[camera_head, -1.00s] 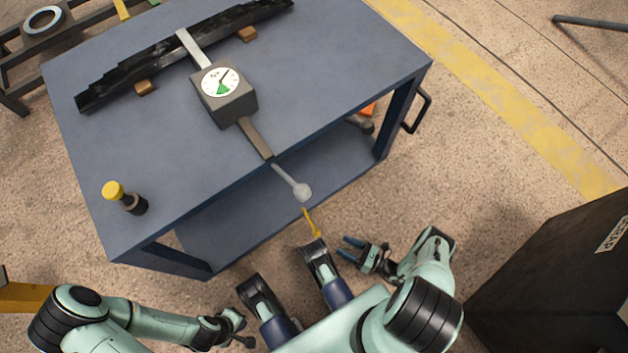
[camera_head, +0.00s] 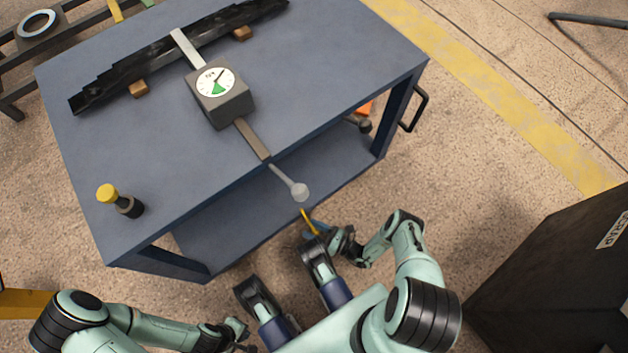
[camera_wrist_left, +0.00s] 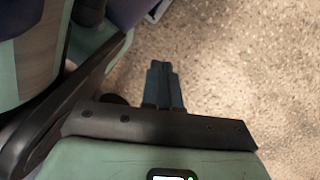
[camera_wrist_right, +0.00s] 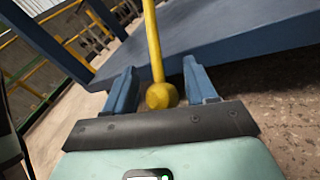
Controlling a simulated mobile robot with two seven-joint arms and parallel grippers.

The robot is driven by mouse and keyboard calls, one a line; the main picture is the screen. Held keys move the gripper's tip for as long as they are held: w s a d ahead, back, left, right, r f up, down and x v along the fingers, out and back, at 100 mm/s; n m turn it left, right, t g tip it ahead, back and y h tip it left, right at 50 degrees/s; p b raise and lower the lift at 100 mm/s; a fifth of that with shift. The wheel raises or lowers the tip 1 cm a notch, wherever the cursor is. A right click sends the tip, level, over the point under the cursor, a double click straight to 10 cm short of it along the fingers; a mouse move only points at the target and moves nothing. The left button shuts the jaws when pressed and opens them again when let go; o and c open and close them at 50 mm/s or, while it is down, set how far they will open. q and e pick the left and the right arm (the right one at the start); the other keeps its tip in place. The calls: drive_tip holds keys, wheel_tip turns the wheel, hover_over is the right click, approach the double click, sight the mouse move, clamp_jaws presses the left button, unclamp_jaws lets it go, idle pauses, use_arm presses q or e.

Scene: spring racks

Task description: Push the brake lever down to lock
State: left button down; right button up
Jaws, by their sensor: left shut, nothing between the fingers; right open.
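A yellow lever (camera_head: 308,219), which I take to be the brake lever, hangs at the near side of the blue cart. In the right wrist view the lever (camera_wrist_right: 154,45) ends in a yellow ball (camera_wrist_right: 161,95). My right gripper (camera_head: 314,232) is open, its blue fingers either side of the lever and ball. In that view the ball sits between the fingers (camera_wrist_right: 160,78), with gaps showing on both sides; I cannot tell if it touches the palm. My left gripper (camera_head: 240,333) is shut and empty, low at the left; its fingers (camera_wrist_left: 162,85) are over bare floor.
The blue cart (camera_head: 320,85) carries a gauge box (camera_head: 219,97), a dark leaf spring (camera_head: 150,66) and a yellow-capped post (camera_head: 121,201). A grey ball-ended bar (camera_head: 290,184) juts over its near edge. A dark bin (camera_head: 565,270) stands at the right.

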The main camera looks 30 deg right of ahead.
clamp_jaws()
drive_tip(key=shift+s+r+g+p, duration=0.2)
drive_tip(key=shift+r+g+p, duration=0.1)
drive_tip(key=shift+p, duration=0.2)
use_arm(q)
drive_tip(key=shift+w+d+r+t, duration=0.1)
drive_tip(key=shift+w+r+t, duration=0.25)
drive_tip(key=shift+w, duration=0.45)
use_arm(e)
unclamp_jaws()
drive_tip(key=shift+d, duration=0.1)
use_arm(q)
drive_tip(key=shift+w+d+r+t+p, duration=0.1)
drive_tip(key=shift+w+r+t+p, duration=0.2)
drive_tip(key=shift+w, duration=0.4)
drive_tip(key=shift+w+d+r+t+p, duration=0.15)
drive_tip(key=shift+w+r+p, duration=0.2)
drive_tip(key=shift+w, duration=0.3)
use_arm(e)
drive_tip(key=v, duration=1.3)
drive_tip(key=shift+s, duration=0.25)
use_arm(q)
drive_tip(key=shift+a+r, duration=0.1)
drive_tip(key=shift+a, duration=0.05)
